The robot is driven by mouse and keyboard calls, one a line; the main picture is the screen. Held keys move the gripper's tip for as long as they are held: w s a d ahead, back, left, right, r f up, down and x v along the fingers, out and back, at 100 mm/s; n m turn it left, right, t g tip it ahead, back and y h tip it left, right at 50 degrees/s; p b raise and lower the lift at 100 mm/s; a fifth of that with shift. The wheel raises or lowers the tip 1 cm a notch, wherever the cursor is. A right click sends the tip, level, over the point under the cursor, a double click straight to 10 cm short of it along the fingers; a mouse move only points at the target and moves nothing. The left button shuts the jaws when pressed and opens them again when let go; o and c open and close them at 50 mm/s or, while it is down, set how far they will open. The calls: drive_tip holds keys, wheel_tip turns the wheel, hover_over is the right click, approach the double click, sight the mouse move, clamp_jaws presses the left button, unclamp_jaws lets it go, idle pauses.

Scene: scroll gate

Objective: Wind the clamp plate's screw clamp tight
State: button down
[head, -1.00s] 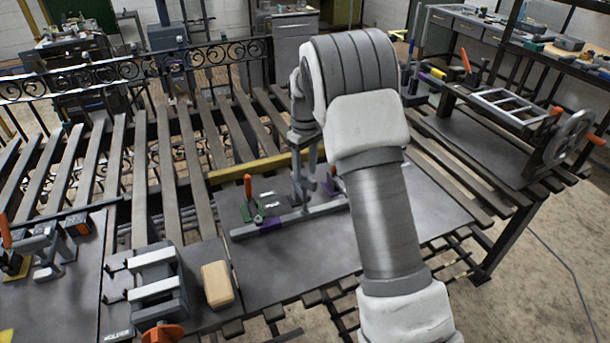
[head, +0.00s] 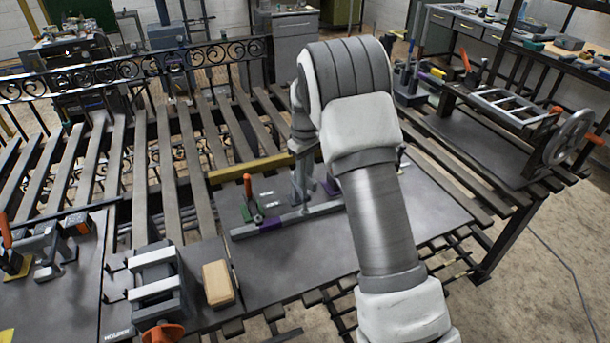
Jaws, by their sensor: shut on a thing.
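The clamp plate (head: 290,265) is a dark flat plate on the slatted bench, in the middle of the head view. A grey bar (head: 275,222) lies across it with purple pads. A toggle clamp with an upright orange handle (head: 248,187) and a green base stands at the bar's left end. My gripper (head: 300,190) points down over the bar, right of that handle. It is shut on the screw clamp, which is mostly hidden behind my gripper and arm. I cannot make out the screw's end or its contact with the bar.
A wooden block (head: 218,283) and a grey vise-like fixture (head: 155,280) stand left of the plate. A yellow bar (head: 235,172) lies behind it. A frame with a handwheel (head: 568,138) stands at the right. The plate's front area is clear.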

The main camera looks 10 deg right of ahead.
idle(0.3)
drive_tip(key=m, duration=0.4)
drive_tip(key=shift+m, duration=2.3)
drive_tip(key=c, duration=0.8)
unclamp_jaws()
drive_tip(key=shift+o, duration=0.2)
drive_tip(key=shift+r, duration=0.1)
